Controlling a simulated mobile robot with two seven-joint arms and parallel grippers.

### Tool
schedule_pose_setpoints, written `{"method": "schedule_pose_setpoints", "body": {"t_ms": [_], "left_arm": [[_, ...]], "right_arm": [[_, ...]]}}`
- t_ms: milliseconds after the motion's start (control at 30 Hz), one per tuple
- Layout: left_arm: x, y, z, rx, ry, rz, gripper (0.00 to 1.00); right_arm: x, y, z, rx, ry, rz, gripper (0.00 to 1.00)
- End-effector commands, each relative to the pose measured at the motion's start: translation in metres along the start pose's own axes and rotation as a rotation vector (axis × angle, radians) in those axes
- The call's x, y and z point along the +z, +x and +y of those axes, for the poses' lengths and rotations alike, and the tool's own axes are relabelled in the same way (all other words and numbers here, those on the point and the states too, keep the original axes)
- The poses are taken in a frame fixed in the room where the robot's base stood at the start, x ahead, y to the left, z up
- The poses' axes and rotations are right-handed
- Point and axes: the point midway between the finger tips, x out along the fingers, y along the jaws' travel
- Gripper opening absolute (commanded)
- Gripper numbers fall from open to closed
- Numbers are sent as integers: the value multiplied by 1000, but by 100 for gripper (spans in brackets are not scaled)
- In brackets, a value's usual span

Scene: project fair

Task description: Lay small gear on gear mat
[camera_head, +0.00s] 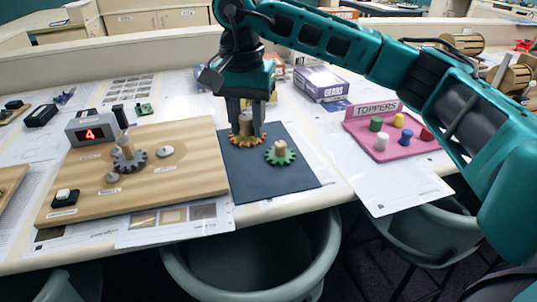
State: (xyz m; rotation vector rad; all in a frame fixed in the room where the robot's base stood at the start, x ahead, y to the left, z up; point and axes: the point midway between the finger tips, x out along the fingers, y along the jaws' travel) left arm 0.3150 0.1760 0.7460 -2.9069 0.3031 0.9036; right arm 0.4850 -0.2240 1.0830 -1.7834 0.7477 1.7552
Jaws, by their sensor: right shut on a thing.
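My right gripper (248,122) points down over the back left part of the dark gear mat (265,190). It is shut on the wooden knob of an orange-brown gear (246,141). That gear is at mat level or just above; I cannot tell if it touches. A green gear (281,157) with a wooden knob lies on the mat, just right and in front of it. A grey gear (129,162) with a knob sits on the wooden board (190,185) at the left. No label shows which gear is the small one. My left gripper is out of view.
A display reading 4 (91,130) stands on the board, with bare posts nearby. A pink toppers tray (405,146) holds colored pegs at the right. A purple gears box (321,83) stands behind the mat. The mat's front part is clear.

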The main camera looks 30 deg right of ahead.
Motion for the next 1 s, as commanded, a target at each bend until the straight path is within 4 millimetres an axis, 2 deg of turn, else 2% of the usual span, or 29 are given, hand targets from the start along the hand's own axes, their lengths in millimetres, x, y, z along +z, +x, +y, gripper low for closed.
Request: {"method": "schedule_pose_setpoints", "body": {"t_ms": [33, 100, 200, 333, 467, 800, 1000], "left_arm": [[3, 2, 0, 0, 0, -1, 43], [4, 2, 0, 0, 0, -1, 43], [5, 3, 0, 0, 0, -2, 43], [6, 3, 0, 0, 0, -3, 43], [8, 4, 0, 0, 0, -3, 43], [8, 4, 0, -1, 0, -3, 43], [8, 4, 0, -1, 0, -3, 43]], "right_arm": [[-6, -15, -2, -7, 93, -2, 6], [-12, -32, -2, -9, 204, -9, 6], [-17, -48, -1, -9, 316, -17, 6], [-19, -49, 0, -7, 380, -25, 6], [-19, -22, 0, -3, 388, -26, 6], [-17, 68, -1, -4, 385, -26, 6], [-16, 96, -2, -7, 385, -24, 6]]}}
